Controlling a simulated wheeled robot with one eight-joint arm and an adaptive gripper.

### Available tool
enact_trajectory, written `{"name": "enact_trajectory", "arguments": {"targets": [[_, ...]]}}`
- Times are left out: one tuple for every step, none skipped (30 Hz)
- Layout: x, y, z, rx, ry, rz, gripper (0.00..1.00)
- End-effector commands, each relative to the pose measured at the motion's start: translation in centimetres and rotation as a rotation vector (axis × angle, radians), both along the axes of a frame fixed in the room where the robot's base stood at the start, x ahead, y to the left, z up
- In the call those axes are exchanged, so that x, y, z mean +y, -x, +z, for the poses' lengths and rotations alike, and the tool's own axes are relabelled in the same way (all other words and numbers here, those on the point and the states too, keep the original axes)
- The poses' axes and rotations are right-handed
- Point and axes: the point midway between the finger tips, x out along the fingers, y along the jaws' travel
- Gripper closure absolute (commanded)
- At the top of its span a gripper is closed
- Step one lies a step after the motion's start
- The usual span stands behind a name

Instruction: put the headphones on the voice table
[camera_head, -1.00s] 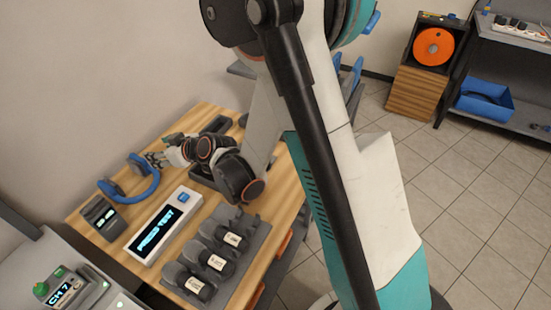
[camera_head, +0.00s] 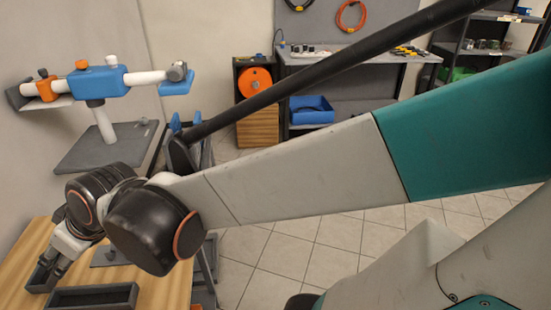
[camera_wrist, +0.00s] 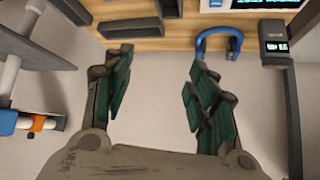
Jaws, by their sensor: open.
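The blue headphones (camera_wrist: 222,33) show in the wrist view at the edge of a wooden table (camera_wrist: 178,43), right of the middle. The head view does not show them now. My gripper (camera_wrist: 155,78) is open and empty, with green pads on both fingers. The headphones lie beyond its right finger, apart from it. In the head view my gripper (camera_head: 52,275) is at the lower left, over or beside the wooden table (camera_head: 160,292). I cannot tell which surface is the voice table.
A dark tray (camera_head: 95,296) lies on the wooden table. A stand with a blue clamp (camera_head: 97,82) rises behind it. The wrist view shows a small dark device (camera_wrist: 274,42) right of the headphones and a white-framed display (camera_wrist: 258,5). Tiled floor (camera_head: 285,255) is clear.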

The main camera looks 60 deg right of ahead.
Motion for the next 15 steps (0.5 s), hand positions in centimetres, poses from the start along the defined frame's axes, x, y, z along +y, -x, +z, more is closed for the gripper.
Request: {"name": "enact_trajectory", "arguments": {"targets": [[-0.9, 1.5, 0.1, 0.013, 0.007, -0.025, 0.47], [-1.4, 2.2, 0.2, 0.023, 0.012, -0.04, 0.47], [-2.0, 3.2, 0.3, 0.034, 0.017, -0.059, 0.47], [-2.5, 4.0, 0.3, 0.042, 0.022, -0.075, 0.47], [-3.0, 4.7, 0.4, 0.051, 0.026, -0.09, 0.47], [-3.6, 5.8, 0.4, 0.062, 0.033, -0.111, 0.47], [-4.0, 6.5, 0.3, 0.07, 0.036, -0.126, 0.47], [-4.5, 7.2, 0.3, 0.077, 0.041, -0.141, 0.47], [-5.0, 8.1, 0.3, 0.086, 0.046, -0.161, 0.47], [-5.4, 8.8, 0.2, 0.093, 0.05, -0.174, 0.47], [-5.7, 9.4, 0.2, 0.099, 0.054, -0.186, 0.47], [-6.1, 10.0, 0.1, 0.106, 0.057, -0.202, 0.47], [-6.3, 10.5, 0.0, 0.11, 0.061, -0.211, 0.47], [-6.6, 10.9, 0.0, 0.114, 0.063, -0.22, 0.47], [-6.8, 11.3, -0.1, 0.118, 0.065, -0.231, 0.47]]}}
